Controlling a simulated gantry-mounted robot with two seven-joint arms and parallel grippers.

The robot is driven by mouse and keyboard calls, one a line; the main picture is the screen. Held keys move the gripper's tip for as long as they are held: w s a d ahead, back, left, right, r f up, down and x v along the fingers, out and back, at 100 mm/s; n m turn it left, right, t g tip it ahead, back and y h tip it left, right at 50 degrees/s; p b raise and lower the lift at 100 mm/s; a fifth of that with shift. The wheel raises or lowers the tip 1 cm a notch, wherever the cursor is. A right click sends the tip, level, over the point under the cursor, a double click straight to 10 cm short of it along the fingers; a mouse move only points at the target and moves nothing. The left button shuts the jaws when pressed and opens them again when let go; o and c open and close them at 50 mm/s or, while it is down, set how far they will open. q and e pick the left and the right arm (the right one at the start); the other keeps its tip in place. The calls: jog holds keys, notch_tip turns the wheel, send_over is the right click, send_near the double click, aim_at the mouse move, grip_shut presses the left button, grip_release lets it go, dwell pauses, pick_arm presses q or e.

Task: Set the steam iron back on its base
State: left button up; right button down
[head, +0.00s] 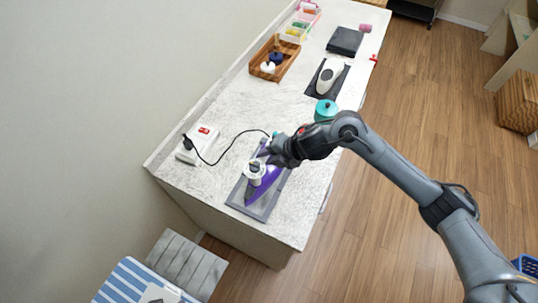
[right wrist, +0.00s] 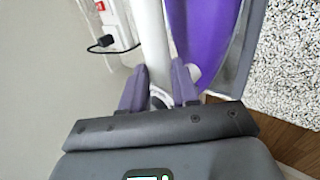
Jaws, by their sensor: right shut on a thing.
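The purple and white steam iron (head: 262,187) is over the grey base (head: 237,196) near the counter's front end. I cannot tell whether it rests fully on the base or sits slightly above it. My right gripper (head: 268,152) is at the iron's rear. In the right wrist view its two purple fingers (right wrist: 159,84) are shut on the white handle (right wrist: 152,38), with the iron's purple body (right wrist: 202,35) beside it. The grey base edge (right wrist: 240,55) shows to the right. My left gripper is out of view.
A black cord (head: 226,147) runs from a white power box (head: 197,144) to the iron. A teal-topped container (head: 325,109) stands near my right forearm. A wooden tray (head: 275,60) and a white device on a dark mat (head: 328,76) are farther back.

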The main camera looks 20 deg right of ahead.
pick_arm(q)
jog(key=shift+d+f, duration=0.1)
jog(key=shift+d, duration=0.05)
pick_arm(e)
jog(key=shift+w+f, duration=0.1)
dwell(0.4)
jog(key=c, duration=0.8)
grip_release()
jog(key=shift+o, duration=0.7)
jog(key=shift+f, duration=0.3)
jog(key=o, duration=0.4)
jog(key=shift+r, duration=0.1)
jog(key=shift+r, duration=0.1)
